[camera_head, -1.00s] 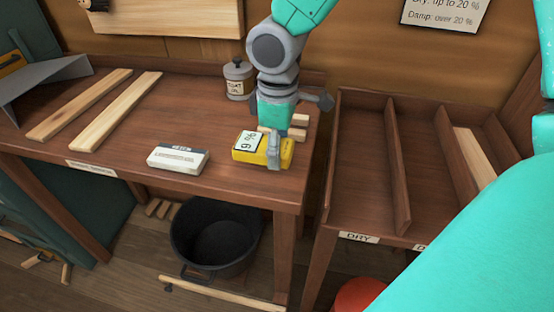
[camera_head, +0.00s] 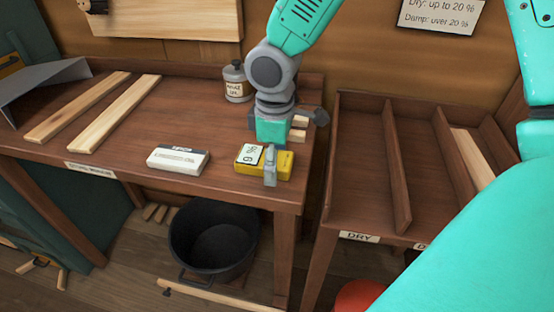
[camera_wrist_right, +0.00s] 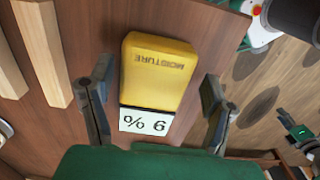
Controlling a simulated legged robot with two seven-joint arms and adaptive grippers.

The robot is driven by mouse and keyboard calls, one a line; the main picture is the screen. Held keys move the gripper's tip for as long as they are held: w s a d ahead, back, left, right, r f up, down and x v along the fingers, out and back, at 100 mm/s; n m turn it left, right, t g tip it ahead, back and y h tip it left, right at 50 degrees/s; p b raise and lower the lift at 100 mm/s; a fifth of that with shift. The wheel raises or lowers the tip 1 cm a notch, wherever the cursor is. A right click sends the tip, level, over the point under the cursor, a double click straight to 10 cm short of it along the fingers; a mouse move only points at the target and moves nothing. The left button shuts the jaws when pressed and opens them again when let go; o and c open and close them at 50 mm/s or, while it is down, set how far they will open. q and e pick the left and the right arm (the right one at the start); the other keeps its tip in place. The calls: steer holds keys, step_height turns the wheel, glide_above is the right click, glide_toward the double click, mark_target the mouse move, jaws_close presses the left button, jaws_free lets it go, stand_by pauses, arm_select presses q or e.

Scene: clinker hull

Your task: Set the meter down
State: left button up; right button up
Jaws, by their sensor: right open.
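The yellow moisture meter (camera_head: 282,166) lies on the workbench near its front right corner. Its white display reads 9 % and also shows in the wrist view. My right gripper (camera_head: 270,160) is down around the meter, fingers spread. In the wrist view the meter (camera_wrist_right: 158,75) lies between the open fingers of my right gripper (camera_wrist_right: 155,110), with a gap on each side. My left gripper is not in view.
A white labelled box (camera_head: 178,160) lies left of the meter. Two long wooden strips (camera_head: 115,113) lie further left. A bottle (camera_head: 236,82) and small wood blocks (camera_head: 298,130) stand behind. A black bucket (camera_head: 213,240) is below. A divided DRY rack (camera_head: 362,160) stands right.

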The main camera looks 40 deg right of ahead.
step_height(320, 180, up, 12)
steer(key=p, duration=0.2)
steer(key=shift+p, duration=0.35)
steer(key=shift+d+f, duration=0.15)
steer(key=shift+d, duration=0.05)
